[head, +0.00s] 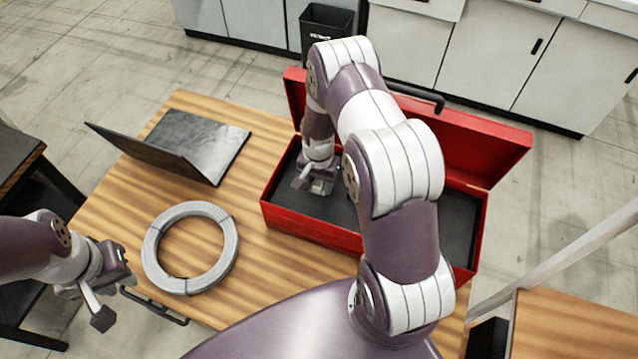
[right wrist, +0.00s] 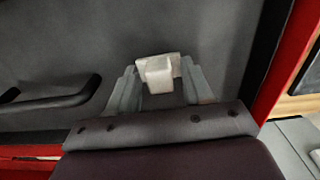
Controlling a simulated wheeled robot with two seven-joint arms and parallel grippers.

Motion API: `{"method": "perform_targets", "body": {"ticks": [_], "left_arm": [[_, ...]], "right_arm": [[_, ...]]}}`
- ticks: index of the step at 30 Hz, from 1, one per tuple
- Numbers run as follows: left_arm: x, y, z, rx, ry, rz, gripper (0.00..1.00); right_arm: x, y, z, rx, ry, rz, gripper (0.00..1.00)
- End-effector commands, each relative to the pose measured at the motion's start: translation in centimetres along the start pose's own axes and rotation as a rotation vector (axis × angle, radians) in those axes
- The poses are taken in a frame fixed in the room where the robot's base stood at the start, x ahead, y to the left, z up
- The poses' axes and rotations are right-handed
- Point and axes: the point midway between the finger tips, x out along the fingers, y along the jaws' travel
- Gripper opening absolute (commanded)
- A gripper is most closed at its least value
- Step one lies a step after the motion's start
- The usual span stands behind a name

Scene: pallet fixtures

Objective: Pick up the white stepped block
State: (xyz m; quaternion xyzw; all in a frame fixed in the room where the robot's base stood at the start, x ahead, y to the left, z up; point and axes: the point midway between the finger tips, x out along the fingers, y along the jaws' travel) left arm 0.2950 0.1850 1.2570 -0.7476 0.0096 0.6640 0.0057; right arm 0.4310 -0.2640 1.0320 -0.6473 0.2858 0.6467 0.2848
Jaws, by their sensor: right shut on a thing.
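The white stepped block (right wrist: 159,74) shows in the right wrist view, a pale block with a raised part. It is between the two fingers of my right gripper (right wrist: 160,83), which is shut on it. In the head view my right gripper (head: 315,184) is down inside the left part of the open red toolbox (head: 312,229); the block cannot be made out there. The toolbox's dark floor is behind the block; I cannot tell whether they touch. My left gripper (head: 114,298) is open and empty, left of the table's front edge.
A coil of grey cable (head: 158,272) and an open dark laptop (head: 160,155) lie on the wooden table (head: 262,290). The toolbox walls and raised red lid (head: 480,150) surround my right gripper. A black bin (head: 326,25) stands by the cabinets behind.

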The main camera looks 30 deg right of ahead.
Motion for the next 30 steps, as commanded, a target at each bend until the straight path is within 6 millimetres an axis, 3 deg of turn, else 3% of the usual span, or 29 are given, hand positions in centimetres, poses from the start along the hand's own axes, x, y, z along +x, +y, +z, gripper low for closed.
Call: {"method": "perform_targets", "body": {"ticks": [5, 11, 24, 30], "left_arm": [[0.6, 0.0, 0.1, 0.0, 0.0, 0.0, 0.27], [2.9, 0.0, 0.3, 0.0, 0.0, 0.0, 0.27], [5.8, 0.0, 0.7, 0.0, 0.0, 0.0, 0.27], [6.0, 0.0, 0.7, 0.0, 0.0, 0.0, 0.27]], "right_arm": [[-0.6, -0.1, -0.1, 0.0, 0.003, -0.002, 0.21], [-3.8, -0.1, -0.1, 0.0, 0.006, -0.004, 0.21], [-9.8, 4.5, 8.8, -0.002, 0.003, -0.002, 0.21], [-11.0, 5.3, 10.3, 0.0, 0.001, 0.0, 0.21]]}}
